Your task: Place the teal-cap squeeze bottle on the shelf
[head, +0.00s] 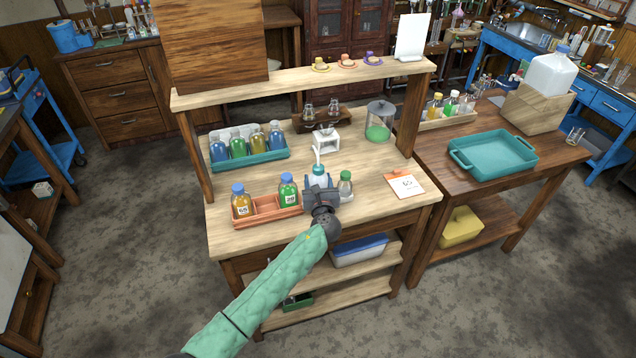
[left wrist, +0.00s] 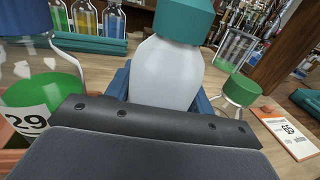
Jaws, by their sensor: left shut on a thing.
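The teal-cap squeeze bottle (head: 319,170) is upright at the front of the wooden bench, between my left gripper's jaws. In the left wrist view its pale translucent body (left wrist: 168,72) and teal cap fill the middle. My left gripper (head: 320,188) is shut on it; it also shows in the left wrist view (left wrist: 165,100). The gripper hides the bottle's base, so I cannot tell whether it touches the bench. The raised shelf (head: 290,82) spans the back of the bench. My right gripper is not in view.
An orange tray (head: 264,207) with labelled bottles is left of the gripper. A green-capped bottle (head: 345,184) stands close on its right. On the shelf are a wooden box (head: 208,45), several small cups on saucers and a white card (head: 411,37). Shelf space right of the box is bare.

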